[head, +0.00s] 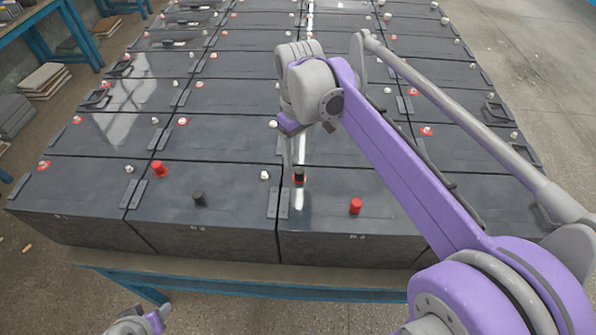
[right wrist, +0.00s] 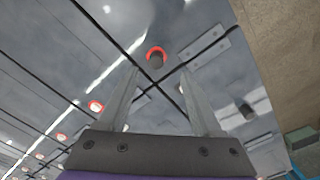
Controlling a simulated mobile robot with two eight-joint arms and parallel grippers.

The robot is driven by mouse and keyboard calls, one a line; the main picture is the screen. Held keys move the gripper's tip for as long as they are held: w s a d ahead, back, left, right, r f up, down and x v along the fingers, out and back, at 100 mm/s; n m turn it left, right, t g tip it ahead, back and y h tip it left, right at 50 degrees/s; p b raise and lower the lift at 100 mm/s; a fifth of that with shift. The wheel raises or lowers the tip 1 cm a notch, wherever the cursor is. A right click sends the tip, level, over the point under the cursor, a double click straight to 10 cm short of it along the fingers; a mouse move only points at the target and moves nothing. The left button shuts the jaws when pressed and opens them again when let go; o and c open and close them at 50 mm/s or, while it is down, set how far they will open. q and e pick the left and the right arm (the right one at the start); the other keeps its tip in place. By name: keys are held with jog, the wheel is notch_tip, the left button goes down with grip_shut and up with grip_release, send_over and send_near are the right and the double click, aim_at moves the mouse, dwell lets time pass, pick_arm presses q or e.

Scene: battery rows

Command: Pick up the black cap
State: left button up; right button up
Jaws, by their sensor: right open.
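A black cap (head: 299,176) stands upright on a terminal with a red ring, on the front middle-right battery. In the right wrist view the black cap (right wrist: 156,61) shows dark with its red ring, just past and between the fingertips. My right gripper (head: 287,165) is open and empty, pointing down just left of this cap in the head view; its two fingers (right wrist: 157,74) are spread apart. A second black cap (head: 199,198) stands on the front battery to the left. Part of my left arm (head: 135,322) shows at the bottom edge; its jaws cannot be made out.
Red caps stand on the front batteries, one at left (head: 158,169) and one at right (head: 355,206). Dark batteries (head: 236,145) fill the bench in close rows, with low handles and bare terminals. A blue bench edge (head: 250,288) runs along the front.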

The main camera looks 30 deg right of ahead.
aim_at(299, 170)
jog(key=shift+w+f, duration=0.1)
jog(key=shift+f, duration=0.65)
jog(key=f, duration=0.5)
jog(key=shift+w+d, duration=0.2)
jog(key=shift+d, duration=0.05)
jog(key=shift+c, duration=0.2)
grip_shut()
